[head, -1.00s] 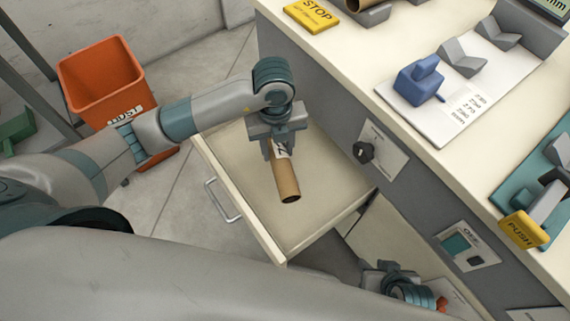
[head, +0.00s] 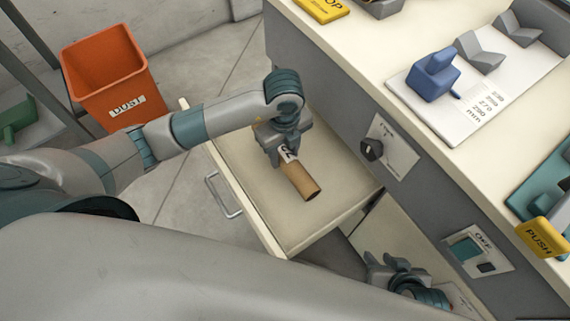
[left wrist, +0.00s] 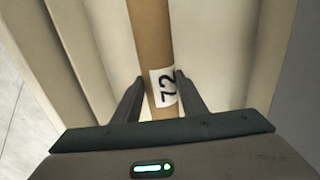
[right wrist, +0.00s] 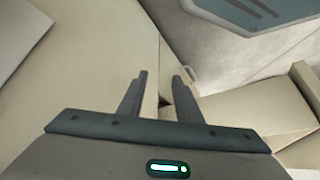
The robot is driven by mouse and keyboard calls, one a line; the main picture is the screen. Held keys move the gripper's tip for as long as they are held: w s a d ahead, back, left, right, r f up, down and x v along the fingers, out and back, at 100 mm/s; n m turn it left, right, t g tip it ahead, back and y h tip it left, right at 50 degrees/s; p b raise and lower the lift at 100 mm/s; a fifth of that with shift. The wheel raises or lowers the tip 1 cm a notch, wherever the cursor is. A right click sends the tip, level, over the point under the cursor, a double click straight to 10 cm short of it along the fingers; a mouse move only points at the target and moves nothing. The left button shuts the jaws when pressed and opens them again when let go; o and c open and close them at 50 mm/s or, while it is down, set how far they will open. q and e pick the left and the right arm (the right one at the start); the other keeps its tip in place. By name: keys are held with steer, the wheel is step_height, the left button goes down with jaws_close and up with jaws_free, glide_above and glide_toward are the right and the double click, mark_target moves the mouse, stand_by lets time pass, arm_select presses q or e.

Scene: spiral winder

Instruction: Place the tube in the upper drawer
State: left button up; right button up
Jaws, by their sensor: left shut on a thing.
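A brown cardboard tube (head: 303,184) with a white label is at the open upper drawer (head: 262,222), over its floor; whether it touches the floor I cannot tell. My left gripper (head: 281,154) is shut on the tube near its label. In the left wrist view the tube (left wrist: 151,45) lies between the two fingers (left wrist: 162,90), with the label marked 72. My right gripper (head: 388,272) is low, beside the cabinet's lower part. In the right wrist view its fingers (right wrist: 160,88) stand apart with nothing between them.
The cabinet top (head: 345,55) carries a blue block (head: 436,75), grey V-shaped holders (head: 480,52) and a yellow PUSH part (head: 543,237). A knob (head: 372,149) is on the cabinet front. An orange dust bin (head: 112,80) stands on the floor behind the drawer.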

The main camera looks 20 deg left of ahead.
mark_target(284, 161)
arm_select(q)
steer(key=shift+f, duration=1.9)
arm_select(e)
steer(key=shift+w+a, duration=0.25)
steer(key=shift+a, duration=0.1)
arm_select(q)
steer(key=shift+f+b, duration=0.4)
steer(key=shift+f, duration=1.5)
arm_select(e)
steer(key=shift+w+a+r+t+y, duration=0.15)
steer(key=shift+a+t+y, duration=0.15)
steer(key=shift+a+t, duration=0.1)
arm_select(q)
steer(key=shift+f, duration=0.1)
steer(key=o, duration=1.1)
